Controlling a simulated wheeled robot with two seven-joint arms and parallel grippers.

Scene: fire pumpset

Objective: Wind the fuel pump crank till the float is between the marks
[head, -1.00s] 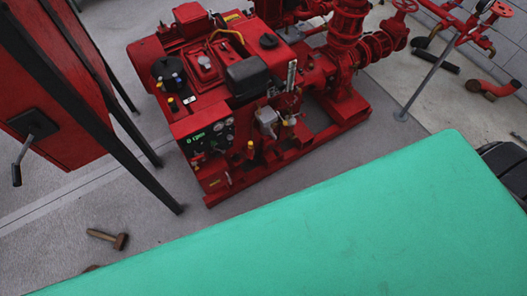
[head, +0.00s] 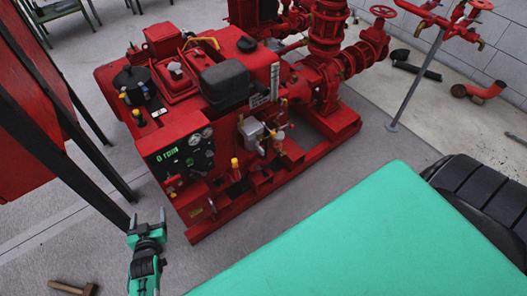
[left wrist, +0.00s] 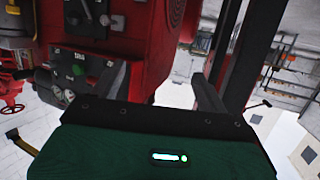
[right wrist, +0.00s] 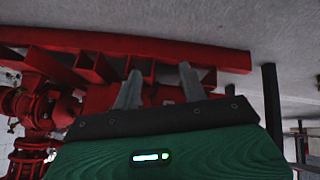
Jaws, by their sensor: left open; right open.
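The fuel pump crank is not clearly visible now; part of a red cabinet or tank (head: 30,150) shows at the left edge of the head view. My left gripper (head: 147,222) is open and empty, fingers up, low between the black legs and the pumpset. In the left wrist view its fingers (left wrist: 160,85) frame nothing held. A pale upright scale (head: 274,82) stands on the red pumpset (head: 180,140); I cannot make out a float or marks. My right gripper (right wrist: 159,85) is open and empty in the right wrist view, with red frame beams beyond it.
Black legs (head: 75,165) stand close to my left gripper. A hammer (head: 75,288) lies on the floor at the bottom left. The pumpset's panel (head: 185,155) reads 0 rpm.

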